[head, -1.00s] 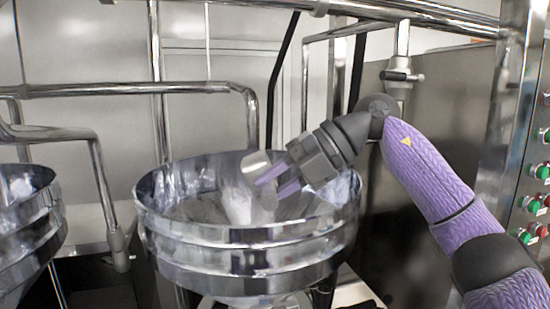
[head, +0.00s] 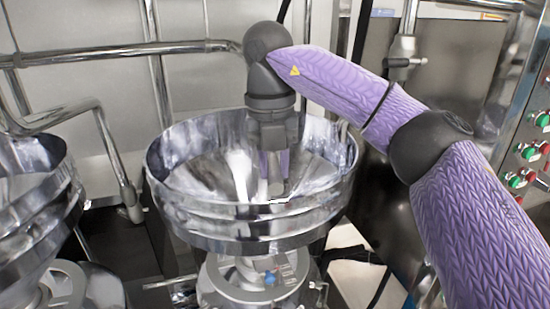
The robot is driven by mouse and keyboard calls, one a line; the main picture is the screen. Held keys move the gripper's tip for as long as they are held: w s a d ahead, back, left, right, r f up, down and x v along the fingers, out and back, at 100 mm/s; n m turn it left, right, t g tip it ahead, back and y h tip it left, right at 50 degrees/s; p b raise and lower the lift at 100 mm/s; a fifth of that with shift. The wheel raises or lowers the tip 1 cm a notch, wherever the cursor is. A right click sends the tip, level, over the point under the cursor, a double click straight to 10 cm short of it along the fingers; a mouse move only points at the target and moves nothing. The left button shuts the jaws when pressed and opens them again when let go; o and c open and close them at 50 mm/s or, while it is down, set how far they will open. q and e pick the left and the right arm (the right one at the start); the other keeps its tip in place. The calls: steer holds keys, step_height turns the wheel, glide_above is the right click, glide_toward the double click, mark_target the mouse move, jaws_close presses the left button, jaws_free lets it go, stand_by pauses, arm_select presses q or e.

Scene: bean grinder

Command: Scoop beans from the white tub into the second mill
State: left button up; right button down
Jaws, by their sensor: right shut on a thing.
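A shiny metal mill hopper (head: 250,228), wide and round, stands in the middle above its mill body (head: 255,280). My right gripper (head: 274,168) points down inside the hopper's opening. It is shut on a small grey metal thing, likely the scoop (head: 279,189), mostly hidden by the fingers and the hopper's front rim. I cannot tell whether it holds beans, and I see none in the hopper. The white tub and my left gripper are not in view.
A second mill hopper (head: 35,235) is cut off at the left edge. Metal pipes (head: 130,52) run behind and between the hoppers. A panel with red and green buttons (head: 530,165) is at the right.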

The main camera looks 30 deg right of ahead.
steer(key=shift+r+h, duration=0.1)
steer(key=shift+h, duration=0.3)
steer(key=shift+s+d+g+h, duration=0.2)
steer(key=shift+d+g+h, duration=0.1)
steer(key=shift+g, duration=0.1)
steer(key=shift+w+a, duration=0.1)
steer(key=shift+s+a, duration=0.15)
steer(key=shift+s, duration=0.05)
steer(key=s+a+b, duration=0.2)
steer(key=s+a, duration=0.2)
steer(key=s, duration=0.4)
steer(key=s+a+b, duration=0.3)
steer(key=s+a, duration=0.2)
steer(key=s, duration=0.4)
steer(key=shift+s, duration=0.15)
steer(key=shift+a+b, duration=0.1)
steer(key=shift+b, duration=0.25)
